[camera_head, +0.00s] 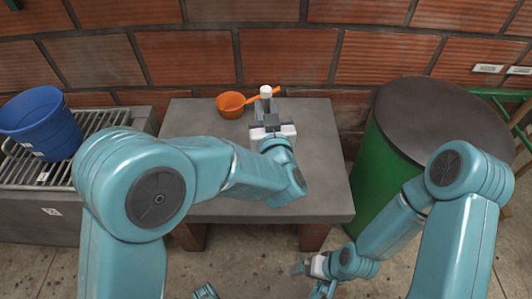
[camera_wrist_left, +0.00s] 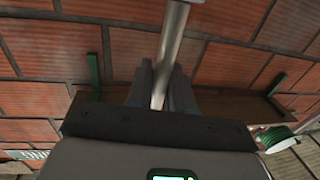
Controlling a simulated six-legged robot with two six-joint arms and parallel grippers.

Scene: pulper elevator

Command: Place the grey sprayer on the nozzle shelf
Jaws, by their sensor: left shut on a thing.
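My left gripper (camera_head: 266,108) is above the grey table, shut on the grey sprayer. In the left wrist view the sprayer (camera_wrist_left: 173,45) is a smooth grey rod between the fingers (camera_wrist_left: 160,88), running up out of the picture. In the head view only a small pale end (camera_head: 266,91) shows at the fingertips. A brown plank on the brick wall, with green brackets, looks like the nozzle shelf (camera_wrist_left: 230,106); it lies behind the fingers in the wrist view, apart from the sprayer. My right gripper (camera_head: 308,267) is low, in front of the table; its jaws are too small to read.
An orange scoop (camera_head: 231,104) lies on the grey table (camera_head: 190,118), beside my left gripper. A blue bucket (camera_head: 40,124) stands on a metal grate at left. A dark-topped green drum (camera_head: 440,115) stands at right. A green reel (camera_wrist_left: 274,138) shows in the wrist view.

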